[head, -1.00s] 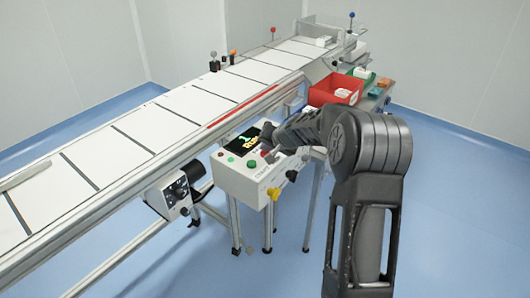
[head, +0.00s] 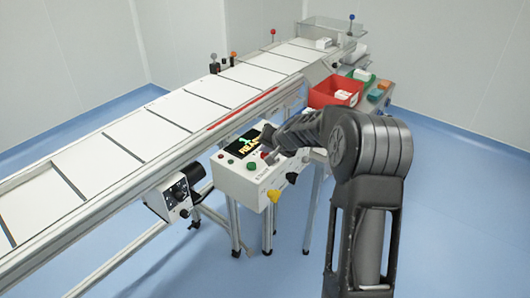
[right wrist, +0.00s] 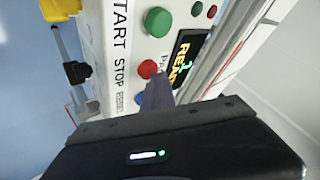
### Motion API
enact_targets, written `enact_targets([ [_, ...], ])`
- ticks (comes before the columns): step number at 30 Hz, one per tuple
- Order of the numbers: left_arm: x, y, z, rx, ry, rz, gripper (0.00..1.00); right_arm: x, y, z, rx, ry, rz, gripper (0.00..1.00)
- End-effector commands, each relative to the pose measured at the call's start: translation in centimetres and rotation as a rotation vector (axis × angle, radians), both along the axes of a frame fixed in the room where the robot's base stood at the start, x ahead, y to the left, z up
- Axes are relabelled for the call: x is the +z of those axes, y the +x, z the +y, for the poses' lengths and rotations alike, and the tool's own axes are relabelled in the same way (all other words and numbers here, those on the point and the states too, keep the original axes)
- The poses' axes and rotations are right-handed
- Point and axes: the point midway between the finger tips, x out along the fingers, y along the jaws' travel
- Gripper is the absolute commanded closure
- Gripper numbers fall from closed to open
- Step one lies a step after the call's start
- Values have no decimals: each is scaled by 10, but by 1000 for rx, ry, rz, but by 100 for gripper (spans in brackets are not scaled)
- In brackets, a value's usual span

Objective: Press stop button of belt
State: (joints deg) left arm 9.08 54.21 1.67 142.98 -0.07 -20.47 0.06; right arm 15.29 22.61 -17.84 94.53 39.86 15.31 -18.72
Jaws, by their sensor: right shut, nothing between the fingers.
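The white control box (head: 244,180) stands beside the belt (head: 150,135), with a lit display (head: 244,142) showing green and yellow text. In the right wrist view, the red button (right wrist: 148,68) is by the label STOP, between a green button (right wrist: 158,22) by START and a blue button (right wrist: 140,98). My right gripper (head: 270,156) is over the box's right part, shut and empty. Its dark fingertips (right wrist: 160,88) are close beside the red button, which shows unobstructed; contact cannot be told. My left gripper is not in view.
A red bin (head: 335,91) and a green tray (head: 360,75) stand behind my right arm. A motor unit (head: 175,193) hangs under the belt. Blue floor is free at right.

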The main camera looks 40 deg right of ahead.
Motion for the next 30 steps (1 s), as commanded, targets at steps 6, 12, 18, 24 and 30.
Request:
enact_targets([
  [6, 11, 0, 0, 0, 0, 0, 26, 13, 0, 0, -1, 1, 0, 100],
  [12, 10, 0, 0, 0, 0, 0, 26, 13, 0, 0, -1, 0, -1, 100],
  [18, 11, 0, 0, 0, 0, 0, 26, 14, 0, 0, -1, 0, -1, 100],
  [24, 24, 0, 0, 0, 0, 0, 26, 29, 0, 0, -1, -1, -2, 100],
  [30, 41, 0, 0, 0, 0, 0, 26, 50, 0, 0, -1, 0, -2, 100],
])
